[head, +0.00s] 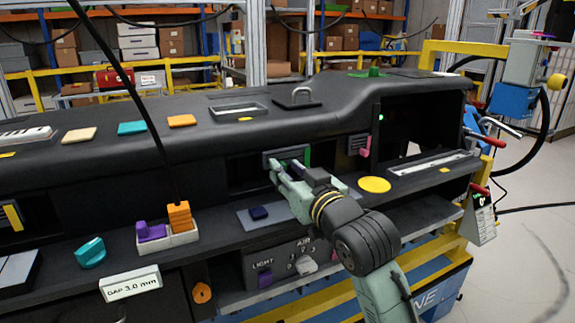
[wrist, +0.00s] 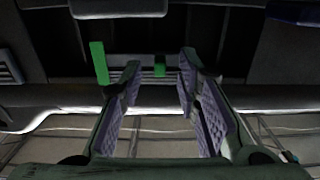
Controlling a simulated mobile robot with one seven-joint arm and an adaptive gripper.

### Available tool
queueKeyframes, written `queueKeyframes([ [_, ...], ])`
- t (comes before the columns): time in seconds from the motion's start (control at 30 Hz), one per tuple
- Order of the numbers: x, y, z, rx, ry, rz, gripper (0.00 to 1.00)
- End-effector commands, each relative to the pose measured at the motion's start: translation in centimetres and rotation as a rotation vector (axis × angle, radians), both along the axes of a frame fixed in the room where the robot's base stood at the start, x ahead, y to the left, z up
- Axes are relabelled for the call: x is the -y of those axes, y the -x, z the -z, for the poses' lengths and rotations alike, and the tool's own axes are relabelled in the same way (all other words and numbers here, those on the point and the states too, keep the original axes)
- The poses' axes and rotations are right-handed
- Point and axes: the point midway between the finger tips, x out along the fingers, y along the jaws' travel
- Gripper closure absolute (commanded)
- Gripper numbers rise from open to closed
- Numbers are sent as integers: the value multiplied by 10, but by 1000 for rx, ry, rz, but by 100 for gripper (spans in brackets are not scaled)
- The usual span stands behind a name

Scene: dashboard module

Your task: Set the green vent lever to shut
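Green shows at the middle vent in the dashboard recess. In the head view it is an upright green piece (head: 307,156) just beyond my fingers, partly hidden by them. In the wrist view there are two green parts: a taller upright bar (wrist: 99,62) left of the left finger and a small green block (wrist: 160,66) between the fingertips. I cannot tell which is the lever's handle. My gripper (wrist: 160,76) is open, with a clear gap between its pads. In the head view my gripper (head: 281,166) reaches into the recess at the vent. Contact with the green block is not visible.
A second vent with a pink lever (head: 365,147) is to the right. Below are a dark blue block (head: 259,213), a yellow disc (head: 374,185) and the AIR/LIGHT panel (head: 284,264). The purple and orange blocks' white tray (head: 168,240) stands left. The recess edges are close around my gripper.

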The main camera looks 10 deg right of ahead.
Motion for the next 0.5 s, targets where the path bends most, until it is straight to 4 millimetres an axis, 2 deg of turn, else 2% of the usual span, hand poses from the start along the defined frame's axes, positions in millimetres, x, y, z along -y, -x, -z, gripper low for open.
queueKeyframes([
  [0.37, -1, -6, 0, 1, 0, 0, 71],
  [0.5, -1, -6, 0, 1, 0, 0, 80],
])
